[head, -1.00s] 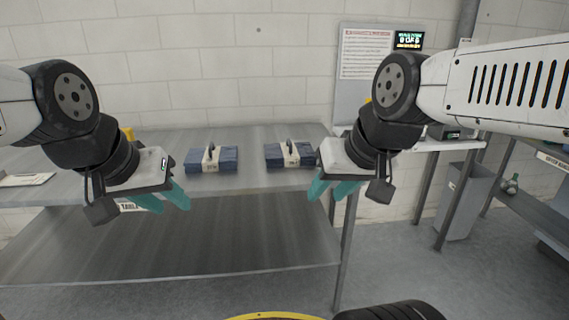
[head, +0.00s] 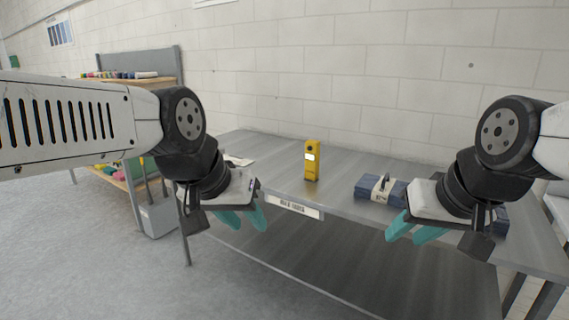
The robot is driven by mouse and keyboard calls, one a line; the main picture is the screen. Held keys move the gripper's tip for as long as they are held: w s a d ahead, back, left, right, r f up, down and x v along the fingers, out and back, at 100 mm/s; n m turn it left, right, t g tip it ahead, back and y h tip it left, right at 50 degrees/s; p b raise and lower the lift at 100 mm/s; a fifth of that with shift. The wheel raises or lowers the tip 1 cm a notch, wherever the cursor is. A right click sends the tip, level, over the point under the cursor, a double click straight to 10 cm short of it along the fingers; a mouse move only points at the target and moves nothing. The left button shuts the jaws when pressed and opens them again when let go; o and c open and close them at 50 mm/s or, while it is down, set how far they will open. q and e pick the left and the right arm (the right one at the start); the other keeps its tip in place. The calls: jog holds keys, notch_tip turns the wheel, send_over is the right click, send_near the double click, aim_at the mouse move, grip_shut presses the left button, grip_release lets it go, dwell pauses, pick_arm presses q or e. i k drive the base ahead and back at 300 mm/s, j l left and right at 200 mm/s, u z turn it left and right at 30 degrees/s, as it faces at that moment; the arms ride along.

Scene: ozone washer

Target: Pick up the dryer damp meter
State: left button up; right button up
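A yellow upright handheld device, which looks like the dryer damp meter (head: 312,161), stands on the metal table (head: 275,170) near its left part. It has a small white label or display on its front. My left gripper (head: 243,219) is in front of the table, lower left of the meter, with its teal fingers apart and nothing between them. My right gripper (head: 415,233) is to the right of the meter, in front of a blue folded bundle, its teal fingers also apart and empty. Neither gripper touches the meter.
A blue bundle with a pale band (head: 381,188) lies right of the meter; another (head: 500,218) is partly hidden behind my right gripper. A paper (head: 238,160) lies at the table's left end. A label plate (head: 293,207) is on the front edge. Shelving (head: 130,75) stands far left.

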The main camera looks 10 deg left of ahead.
aim_at(312, 158)
jog(key=i+l, duration=0.1)
jog(key=i, duration=0.2)
jog(key=i+u, duration=0.1)
jog(key=i, duration=0.2)
jog(key=i+l+u, duration=0.15)
jog(key=u, duration=0.3)
jog(key=i+l+u, duration=0.3)
jog(key=u, duration=0.15)
jog(key=i+l+u, duration=0.2)
jog(key=u, duration=0.25)
jog(key=l, duration=0.1)
